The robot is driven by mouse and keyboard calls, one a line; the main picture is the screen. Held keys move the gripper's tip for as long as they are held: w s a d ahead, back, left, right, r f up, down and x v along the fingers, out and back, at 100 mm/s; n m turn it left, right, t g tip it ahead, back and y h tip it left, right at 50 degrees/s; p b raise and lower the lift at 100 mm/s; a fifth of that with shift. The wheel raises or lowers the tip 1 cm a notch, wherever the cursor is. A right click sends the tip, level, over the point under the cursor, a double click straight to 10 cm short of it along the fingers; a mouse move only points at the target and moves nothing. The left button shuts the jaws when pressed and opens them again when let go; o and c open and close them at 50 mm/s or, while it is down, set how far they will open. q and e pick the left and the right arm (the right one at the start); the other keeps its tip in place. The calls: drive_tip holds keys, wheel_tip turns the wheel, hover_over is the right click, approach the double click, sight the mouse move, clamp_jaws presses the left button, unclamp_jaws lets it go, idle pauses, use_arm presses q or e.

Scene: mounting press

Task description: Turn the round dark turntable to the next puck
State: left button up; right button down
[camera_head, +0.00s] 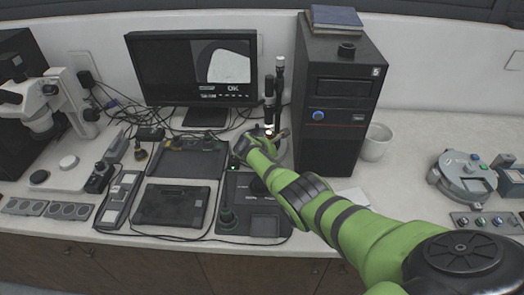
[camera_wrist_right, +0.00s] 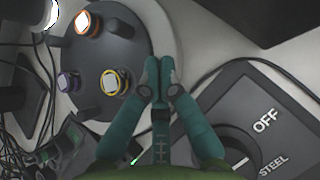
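The round dark turntable (camera_wrist_right: 105,50) fills the upper left of the right wrist view. It carries small round pucks: one with an orange rim and pale top (camera_wrist_right: 88,22), one with a yellow ring (camera_wrist_right: 112,81) and one with a purplish rim (camera_wrist_right: 68,81). Dark pegs (camera_wrist_right: 122,28) stand near its edge. My right gripper (camera_wrist_right: 160,66) has its fingertips together at the turntable's right edge, beside a dark peg; I cannot tell if they touch it. Nothing shows between the fingertips. In the head view my right arm hides most of the turntable. My left gripper is out of view.
A control box marked OFF and STEEL (camera_wrist_right: 255,130) lies right of the gripper. In the head view a black computer tower (camera_head: 340,110) stands close right of my arm, a monitor (camera_head: 195,70) behind left. An upright scope (camera_head: 270,95) stands at the turntable. Cables run nearby.

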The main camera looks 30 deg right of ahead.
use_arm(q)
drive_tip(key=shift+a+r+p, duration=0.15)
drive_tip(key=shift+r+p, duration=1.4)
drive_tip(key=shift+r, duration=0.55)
use_arm(e)
drive_tip(key=s+d+v, duration=0.1)
drive_tip(key=v, duration=0.9)
drive_tip(key=shift+s+a+r, duration=0.15)
drive_tip(key=shift+s+r, duration=0.05)
